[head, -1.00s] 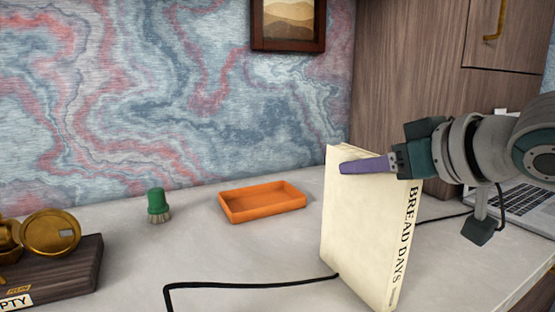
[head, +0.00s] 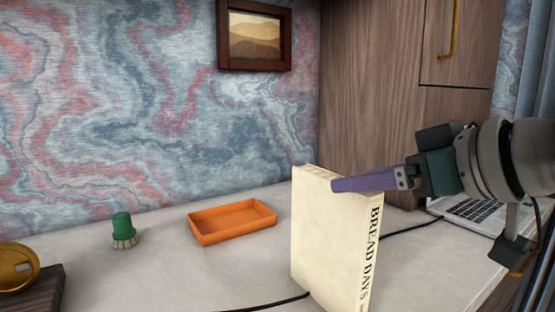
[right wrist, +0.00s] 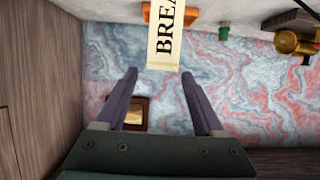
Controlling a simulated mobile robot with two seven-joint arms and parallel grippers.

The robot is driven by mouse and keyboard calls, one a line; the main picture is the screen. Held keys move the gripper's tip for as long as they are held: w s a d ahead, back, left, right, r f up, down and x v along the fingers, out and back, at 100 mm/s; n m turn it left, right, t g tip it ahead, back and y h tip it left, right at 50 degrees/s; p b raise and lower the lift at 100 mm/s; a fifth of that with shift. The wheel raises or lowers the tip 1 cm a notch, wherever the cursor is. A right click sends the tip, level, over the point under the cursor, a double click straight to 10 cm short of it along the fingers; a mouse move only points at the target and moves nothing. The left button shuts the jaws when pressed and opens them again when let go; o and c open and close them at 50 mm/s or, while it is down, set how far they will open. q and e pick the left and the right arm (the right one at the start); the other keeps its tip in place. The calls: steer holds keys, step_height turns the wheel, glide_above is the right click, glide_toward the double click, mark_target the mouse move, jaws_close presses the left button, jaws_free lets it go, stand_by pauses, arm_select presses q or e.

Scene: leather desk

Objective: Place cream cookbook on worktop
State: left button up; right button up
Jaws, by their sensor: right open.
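The cream cookbook (head: 322,245), with "BREAD DAYS" on its spine, stands upright on the pale worktop (head: 190,275) in the head view. Its bottom edge is cut off by the frame. My right gripper (head: 336,185) is at the book's upper part, its finger overlapping the top of the spine side. In the right wrist view the gripper (right wrist: 160,72) has its two fingers spread apart. The book (right wrist: 165,45) shows beyond and between the fingertips, with visible gaps on both sides. My left gripper is not in view.
An orange tray (head: 232,222) and a green brush (head: 123,231) sit left of the book. A brass object (head: 16,267) on a dark wooden base is at far left. A laptop (head: 470,212) lies behind my right arm. A black cable (head: 262,305) runs by the book.

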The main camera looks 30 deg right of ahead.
steer(key=p+v, duration=0.1)
steer(key=v, duration=0.4)
steer(key=s+a+f+g+h, duration=0.1)
steer(key=s+f+g, duration=0.15)
steer(key=f, duration=0.35)
steer(key=s+f+g+h, duration=0.1)
steer(key=s+f+g, duration=0.1)
steer(key=s+f, duration=0.25)
steer(key=s+a+f+n+g+y, duration=0.1)
steer(key=s+a+f+g, duration=0.4)
steer(key=s+a+f, duration=0.2)
steer(key=s+a, duration=0.2)
steer(key=shift+a+f, duration=0.3)
steer(key=shift+a, duration=0.1)
steer(key=shift+s, duration=0.1)
